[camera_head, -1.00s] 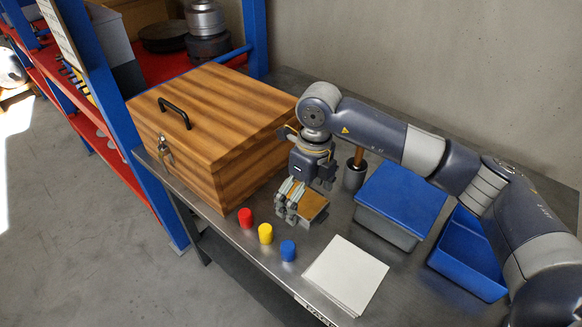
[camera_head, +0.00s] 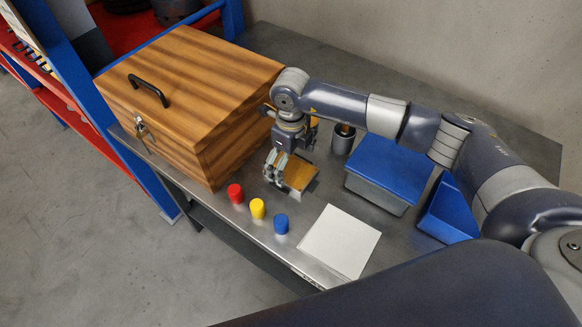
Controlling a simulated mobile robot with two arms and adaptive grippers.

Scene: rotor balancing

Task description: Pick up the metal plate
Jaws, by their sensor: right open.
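A thin pale grey-white square plate (camera_head: 340,241) lies flat on the bench near its front edge. A flat golden-brown square piece (camera_head: 299,174) with a grey edge lies behind it. I cannot tell from the picture which one is the metal plate. My right gripper (camera_head: 275,168) points down at the left edge of the golden-brown piece, with its fingers open. Whether the fingers touch that piece is not clear. My left gripper is not in view.
Red (camera_head: 235,194), yellow (camera_head: 257,209) and blue (camera_head: 281,224) cylinders stand along the front edge. A wooden box (camera_head: 215,130) stands left. A lidded blue-grey bin (camera_head: 388,170), an open blue bin (camera_head: 447,215) and a dark cup (camera_head: 342,141) stand right and behind.

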